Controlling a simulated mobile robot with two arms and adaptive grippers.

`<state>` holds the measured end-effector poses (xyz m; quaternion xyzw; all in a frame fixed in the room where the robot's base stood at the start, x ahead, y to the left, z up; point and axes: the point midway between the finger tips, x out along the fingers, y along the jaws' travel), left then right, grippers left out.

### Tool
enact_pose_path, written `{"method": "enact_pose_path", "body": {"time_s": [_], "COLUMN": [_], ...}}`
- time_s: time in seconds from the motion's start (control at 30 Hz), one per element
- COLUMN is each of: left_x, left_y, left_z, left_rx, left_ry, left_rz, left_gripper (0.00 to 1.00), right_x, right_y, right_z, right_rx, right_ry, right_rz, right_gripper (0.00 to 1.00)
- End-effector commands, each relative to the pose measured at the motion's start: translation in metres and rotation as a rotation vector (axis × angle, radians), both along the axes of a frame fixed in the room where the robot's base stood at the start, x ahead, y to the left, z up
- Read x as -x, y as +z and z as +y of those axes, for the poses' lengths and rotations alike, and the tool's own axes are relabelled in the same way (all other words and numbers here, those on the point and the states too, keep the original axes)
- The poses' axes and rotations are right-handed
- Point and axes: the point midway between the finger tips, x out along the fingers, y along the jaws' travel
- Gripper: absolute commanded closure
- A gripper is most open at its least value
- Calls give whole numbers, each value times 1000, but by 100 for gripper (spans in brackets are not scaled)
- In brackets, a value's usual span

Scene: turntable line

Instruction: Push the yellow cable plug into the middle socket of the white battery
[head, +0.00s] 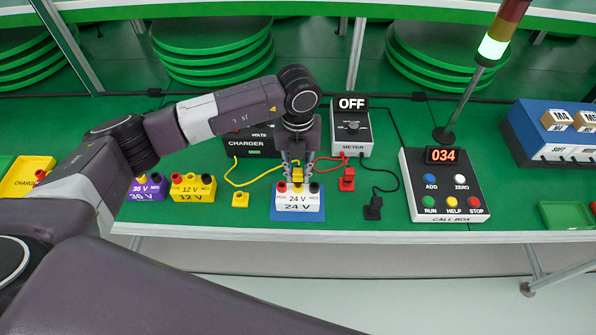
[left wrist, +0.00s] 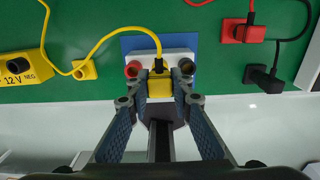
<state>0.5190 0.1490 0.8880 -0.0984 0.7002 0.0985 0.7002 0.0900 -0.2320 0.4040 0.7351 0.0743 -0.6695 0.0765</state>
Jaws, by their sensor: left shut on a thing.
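The white 24 V battery (head: 297,203) stands on a blue mat (head: 277,215) near the table's front edge. It has a red post (head: 281,187) at left and a black post (head: 314,188) at right. My left gripper (head: 298,180) points down over it, shut on the yellow cable plug (left wrist: 160,86). In the left wrist view the plug sits between the fingertips (left wrist: 160,95), in line with the middle of the battery (left wrist: 181,54), between the two posts. The plug hides the middle socket; I cannot tell how deep it sits. My right gripper is out of view.
A yellow block (head: 240,199) stands left of the battery, a red plug block (head: 347,180) and black plug (head: 373,208) right. Behind are the charger (head: 252,143) and meter (head: 351,130). Yellow (head: 193,188) and purple batteries (head: 147,187) stand left, the call box (head: 444,186) right.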

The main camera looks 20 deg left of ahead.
Motion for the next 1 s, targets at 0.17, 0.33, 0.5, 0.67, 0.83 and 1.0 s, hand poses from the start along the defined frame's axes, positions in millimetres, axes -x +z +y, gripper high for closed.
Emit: {"method": "enact_pose_path", "body": {"time_s": [0.17,0.33,0.5,0.67,0.83,1.0], "left_x": [0,0,0,0,0,0], "left_y": [1,0,-2,-2,-1,-2], "left_z": [0,0,0,0,0,0], "left_rx": [0,0,0,0,0,0], "left_ry": [0,0,0,0,0,0], "left_rz": [0,0,-1,-1,-1,-1], "left_gripper": [99,99,99,99,99,99], "right_x": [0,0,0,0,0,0], "right_y": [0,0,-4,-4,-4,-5], "right_z": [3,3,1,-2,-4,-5], "right_rx": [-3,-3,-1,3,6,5], "right_ry": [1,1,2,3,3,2], "right_rz": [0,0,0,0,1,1], "right_gripper": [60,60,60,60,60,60]}}
